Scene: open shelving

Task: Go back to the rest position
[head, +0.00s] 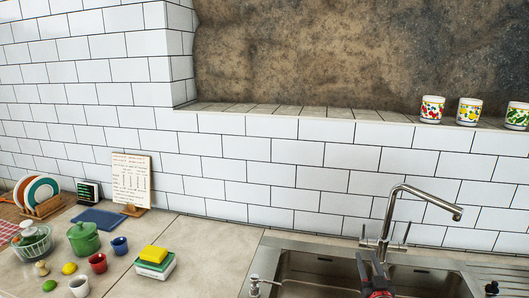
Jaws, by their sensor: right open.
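My right gripper (372,262) shows at the bottom of the head view, right of centre, as dark fingers with a bit of red below. It is open, and I see nothing between its fingers. It appears in front of the steel sink (310,270), below the tap (420,199); I cannot tell how far above the sink it is. My left gripper is not in view.
On the counter at left stand a green pot (84,240), a glass bowl (32,243), a red mug (97,263), a blue mug (120,245) and yellow sponges (153,254). Several patterned cups, one red-and-white (432,108), stand on the tiled ledge.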

